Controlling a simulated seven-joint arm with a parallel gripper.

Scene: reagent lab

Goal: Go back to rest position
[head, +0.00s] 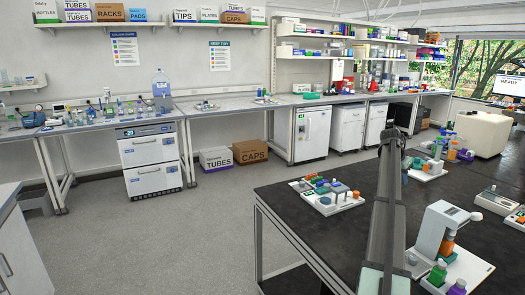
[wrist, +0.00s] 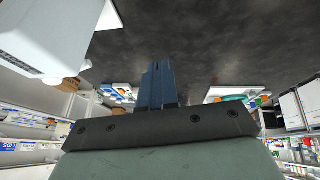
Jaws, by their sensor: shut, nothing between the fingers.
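In the wrist view my gripper (wrist: 156,68) is shut, its two blue fingers pressed together with nothing between them. The dark bench top (wrist: 215,45) fills the upper middle of that view, and the room appears upside down around it. The fingers look clear of every object. In the head view my arm rises over the black bench (head: 300,205) right of centre; I cannot make out the fingertips there.
On the black bench, a tray with coloured caps (head: 327,197) stands left of my arm. A white rounded box (head: 484,133) stands farther back. The bench's left front corner is clear.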

